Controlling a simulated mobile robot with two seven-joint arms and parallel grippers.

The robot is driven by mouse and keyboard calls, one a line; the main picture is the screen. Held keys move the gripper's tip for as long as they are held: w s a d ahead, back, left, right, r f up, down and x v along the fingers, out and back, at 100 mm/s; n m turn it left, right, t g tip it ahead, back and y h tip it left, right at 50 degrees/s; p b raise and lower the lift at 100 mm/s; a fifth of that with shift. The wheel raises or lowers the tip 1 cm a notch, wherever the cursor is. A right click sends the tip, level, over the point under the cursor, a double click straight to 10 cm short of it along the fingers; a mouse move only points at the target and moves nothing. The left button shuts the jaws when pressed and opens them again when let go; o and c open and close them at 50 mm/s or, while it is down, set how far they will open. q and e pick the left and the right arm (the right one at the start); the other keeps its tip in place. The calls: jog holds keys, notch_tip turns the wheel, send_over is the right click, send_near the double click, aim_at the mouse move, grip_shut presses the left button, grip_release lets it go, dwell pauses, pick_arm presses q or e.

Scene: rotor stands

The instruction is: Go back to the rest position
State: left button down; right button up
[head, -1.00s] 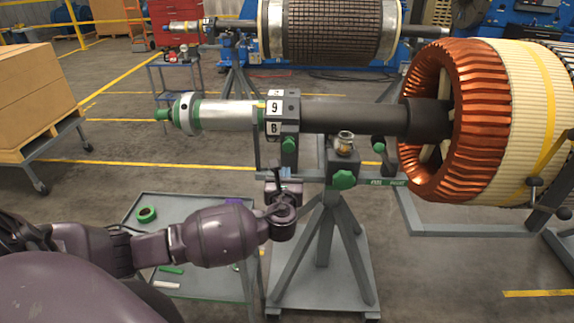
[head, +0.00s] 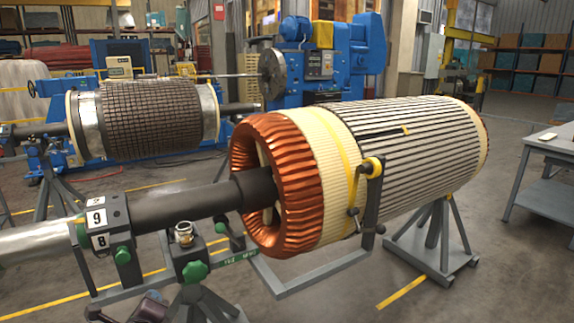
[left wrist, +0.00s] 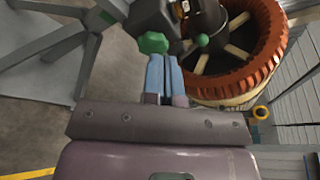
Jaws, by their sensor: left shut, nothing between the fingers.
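My left gripper (left wrist: 165,60) shows in the left wrist view with its two blue fingers together and nothing between them. Its fingertips are close to a green knob (left wrist: 153,42) of the stand in that picture; I cannot tell whether they touch. In the head view only a dark purple part of my left gripper (head: 152,308) shows at the bottom edge, beside the stand (head: 200,300), and its fingers are hard to make out. My right gripper is in neither view.
A rotor with copper windings (head: 274,190) and a long dark shaft (head: 180,208) lies across the stands. A second rotor (head: 150,118) is behind at the left. A grey table (head: 545,200) stands at the right. Floor is clear at the lower right.

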pick_arm(q)
jog(key=s+d+f+n+g+h, duration=0.2)
jog(key=s+d+f+n+h, duration=0.5)
jog(key=n, duration=0.6)
jog(key=s+a+f+n+g+y, duration=0.1)
jog(key=s+f+n, duration=0.3)
jog(key=s, duration=0.5)
jog(key=s+a+f+n+y, duration=0.2)
jog(key=s+f+n, duration=0.3)
jog(key=s, duration=0.5)
jog(key=shift+s+a+f+g, duration=0.15)
jog(key=shift+s+f+g, duration=0.05)
jog(key=shift+f+g, duration=0.25)
